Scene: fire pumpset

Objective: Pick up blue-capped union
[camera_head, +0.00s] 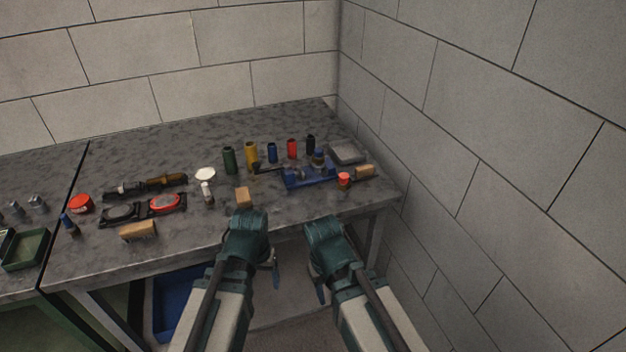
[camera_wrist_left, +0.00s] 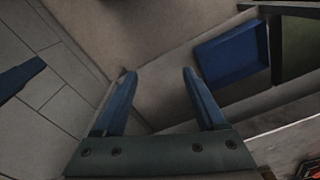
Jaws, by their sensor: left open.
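A small blue-topped fitting (camera_head: 68,223) stands on the left part of the grey workbench (camera_head: 215,238), near the seam; it looks like the blue-capped union, but it is too small to be sure. Another small dark blue-topped part (camera_head: 318,157) sits at the blue vise-like fixture (camera_head: 308,176) on the right. My left gripper (camera_head: 274,274) hangs in front of the bench edge, well right of the left fitting. In the left wrist view its two blue fingers (camera_wrist_left: 157,77) are apart with nothing between them. My right gripper (camera_head: 321,288) also hangs before the bench; its jaw gap is hidden.
Several coloured cylinders (camera_head: 251,154) stand in a row at the back. Black-and-red tools (camera_head: 165,203), a brush (camera_head: 138,231) and a red tin (camera_head: 80,204) lie at left. A green tray (camera_head: 26,248) is far left. A blue bin (camera_head: 180,300) is below the bench. Walls close the back and right.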

